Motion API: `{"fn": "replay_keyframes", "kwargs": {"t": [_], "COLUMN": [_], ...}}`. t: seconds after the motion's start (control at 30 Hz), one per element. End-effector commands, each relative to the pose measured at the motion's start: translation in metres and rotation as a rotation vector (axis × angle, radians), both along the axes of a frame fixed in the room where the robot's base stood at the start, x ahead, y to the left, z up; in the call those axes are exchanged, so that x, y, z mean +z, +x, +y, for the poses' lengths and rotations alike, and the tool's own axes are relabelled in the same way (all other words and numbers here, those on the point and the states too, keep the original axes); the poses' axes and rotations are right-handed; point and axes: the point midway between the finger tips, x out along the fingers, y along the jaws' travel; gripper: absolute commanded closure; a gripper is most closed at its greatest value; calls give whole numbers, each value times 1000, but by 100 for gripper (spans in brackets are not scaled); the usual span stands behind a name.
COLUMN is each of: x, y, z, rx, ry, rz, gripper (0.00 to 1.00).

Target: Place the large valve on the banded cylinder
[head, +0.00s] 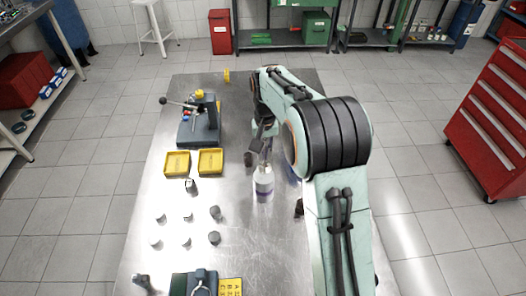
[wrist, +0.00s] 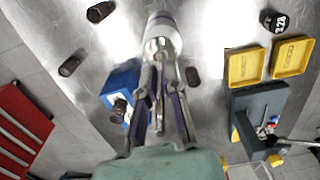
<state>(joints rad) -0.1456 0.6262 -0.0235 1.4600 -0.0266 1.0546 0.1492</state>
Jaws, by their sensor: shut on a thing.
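The banded cylinder (head: 263,187) is white with a purple band and stands upright near the middle of the metal table. It also shows at the top of the wrist view (wrist: 167,31). My gripper (head: 265,154) is right behind and above it, fingers pointing at its top. In the wrist view my gripper (wrist: 161,70) is shut on the large valve (wrist: 159,92), a thin shiny metal piece between the fingers. The valve's far end overlaps the cylinder's top. I cannot tell whether they touch. The fingers hide part of the valve.
Several small grey pieces (head: 187,217) stand to the left on the table. Two yellow trays (head: 210,161) and a dark fixture with a lever (head: 197,127) are farther back left. A blue block (wrist: 121,86) is beside my fingers. Bare table lies left of the cylinder.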

Motion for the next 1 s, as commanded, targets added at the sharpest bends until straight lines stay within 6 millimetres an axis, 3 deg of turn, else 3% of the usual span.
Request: {"fn": "replay_keyframes", "kwargs": {"t": [0.17,0.4,0.73,0.83,1.0], "x": [-11,-42,-45,-45,-45], "y": [9,10,10,10,10], "z": [1,1,1,1,1], "rx": [0,-1,-1,-1,-1], "ry": [0,0,0,0,0], "rz": [1,0,0,-1,-1], "gripper": [100,100,100,68,67]}}
